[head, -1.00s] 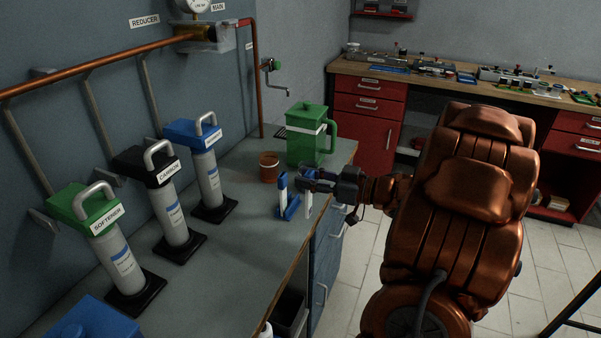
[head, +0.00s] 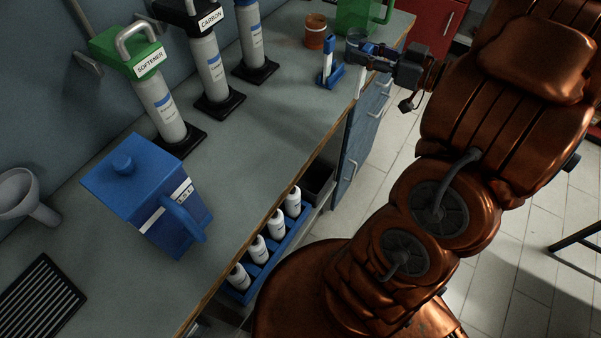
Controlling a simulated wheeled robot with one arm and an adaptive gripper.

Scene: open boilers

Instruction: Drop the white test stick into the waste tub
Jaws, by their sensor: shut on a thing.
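My gripper (head: 366,56) is at the counter's right edge in the head view, shut on the white test stick (head: 360,83). The stick hangs upright below the fingers, and its upper part is hidden by them. Just left of it, a blue holder (head: 335,77) stands on the counter with a blue-and-white stick in it. A small orange-brown tub (head: 315,36) stands behind the holder. A black open bin (head: 319,181) sits below the counter edge, nearer to me. No label shows which one is the waste tub.
A blue lidded jug (head: 145,200) stands on the near counter (head: 255,140). Softener (head: 160,105) and carbon (head: 215,75) filters stand along the wall. A blue rack (head: 285,240) with several white bottles is below the counter. A green jug (head: 355,15) is at the back.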

